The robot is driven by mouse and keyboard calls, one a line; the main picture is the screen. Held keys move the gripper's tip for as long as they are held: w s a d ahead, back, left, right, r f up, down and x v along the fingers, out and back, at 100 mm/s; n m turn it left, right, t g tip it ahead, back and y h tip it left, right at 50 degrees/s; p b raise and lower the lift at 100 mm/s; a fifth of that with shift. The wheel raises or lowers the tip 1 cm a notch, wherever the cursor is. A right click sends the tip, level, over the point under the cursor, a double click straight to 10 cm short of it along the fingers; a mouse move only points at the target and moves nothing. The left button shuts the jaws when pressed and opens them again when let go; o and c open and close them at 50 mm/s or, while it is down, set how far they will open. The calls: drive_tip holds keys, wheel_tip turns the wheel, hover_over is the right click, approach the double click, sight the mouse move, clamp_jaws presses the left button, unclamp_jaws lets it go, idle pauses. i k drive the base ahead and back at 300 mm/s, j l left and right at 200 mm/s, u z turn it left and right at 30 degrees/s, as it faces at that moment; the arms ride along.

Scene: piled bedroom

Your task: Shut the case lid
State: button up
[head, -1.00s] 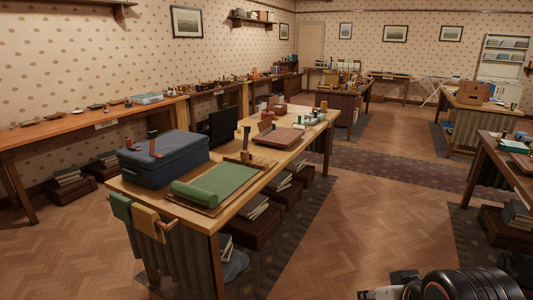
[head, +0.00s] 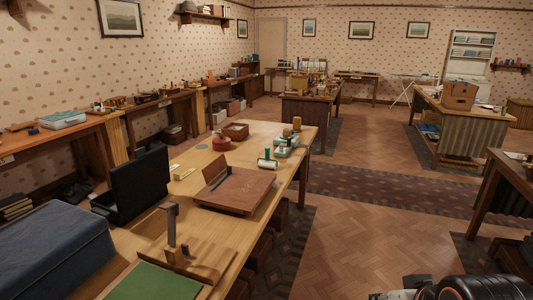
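A black case (head: 118,207) stands open on the long wooden table (head: 235,262), left of its middle. Its black lid (head: 140,182) stands raised, and the low base shows partly beside it. Part of my arm shows at the bottom right edge, with a grey and black end piece that may be my gripper (head: 392,294). It is far from the case, out over the floor. Its fingers are cut off by the frame, so I cannot tell open from shut.
A large blue case (head: 55,250), shut, fills the near left of the table. A wooden stand (head: 173,235), a green mat (head: 165,283) and a brown board (head: 235,190) are close by. The parquet floor (head: 330,240) right of the table is clear.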

sight(132, 181)
drive_tip(key=i+u, duration=0.1)
drive_tip(key=i, duration=0.45)
drive_tip(key=i+l+u, duration=0.1)
drive_tip(key=i, duration=0.45)
drive_tip(key=i+j+u, duration=0.1)
drive_tip(key=i+u, duration=0.15)
drive_tip(key=u, duration=0.15)
drive_tip(key=i+u, duration=0.3)
drive_tip(key=u, duration=0.15)
drive_tip(key=i+l+u, duration=0.1)
drive_tip(key=i+u, duration=0.15)
drive_tip(key=u, duration=0.15)
drive_tip(key=i+l+u, duration=0.1)
drive_tip(key=l+u, duration=0.15)
drive_tip(key=l, duration=0.35)
drive_tip(key=i+l+u, duration=0.1)
drive_tip(key=l+u, duration=0.15)
drive_tip(key=l, duration=0.4)
